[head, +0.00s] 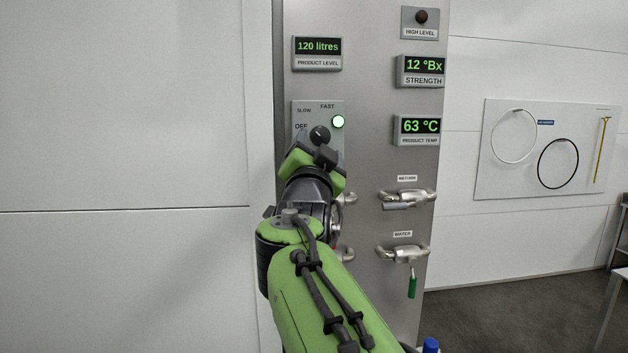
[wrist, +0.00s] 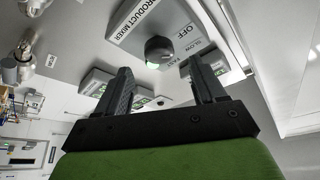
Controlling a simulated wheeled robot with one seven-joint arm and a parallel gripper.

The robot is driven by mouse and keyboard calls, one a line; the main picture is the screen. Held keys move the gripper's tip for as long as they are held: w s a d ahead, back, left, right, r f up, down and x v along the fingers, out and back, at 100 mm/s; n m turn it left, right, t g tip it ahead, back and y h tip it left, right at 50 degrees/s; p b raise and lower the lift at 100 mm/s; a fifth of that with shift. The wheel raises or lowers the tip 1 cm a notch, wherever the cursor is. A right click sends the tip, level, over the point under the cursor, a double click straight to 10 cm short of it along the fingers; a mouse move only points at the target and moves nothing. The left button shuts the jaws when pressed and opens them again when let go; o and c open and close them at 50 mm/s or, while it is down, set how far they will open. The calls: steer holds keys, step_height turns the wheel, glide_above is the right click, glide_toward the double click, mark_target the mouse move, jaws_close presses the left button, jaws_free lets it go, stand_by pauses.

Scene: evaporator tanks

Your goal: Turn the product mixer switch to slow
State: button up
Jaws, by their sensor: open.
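The product mixer switch is a dark round knob (wrist: 158,50) on a grey box (wrist: 150,20) marked PRODUCT MIXER, OFF, SLOW and FAST. In the wrist view the knob appears between my two fingertips and beyond them, with no clear contact. My gripper (wrist: 160,67) is open and empty. In the head view the box (head: 299,140) is on the steel panel, partly hidden by my gripper, and the dark knob (head: 320,133) shows just above it. A round light (head: 338,122) beside the knob glows pale green. I cannot tell which mark the knob points to.
The steel panel (head: 365,170) also carries the product level display (head: 317,47), strength display (head: 424,66) and temperature display (head: 417,126). Return (head: 407,198) and water (head: 404,253) valves project at the lower right. The white wall to the left is bare.

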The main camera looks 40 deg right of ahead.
steer(key=b+v, duration=0.2)
steer(key=v, duration=0.8)
steer(key=shift+s+a, duration=0.2)
steer(key=shift+s, duration=0.05)
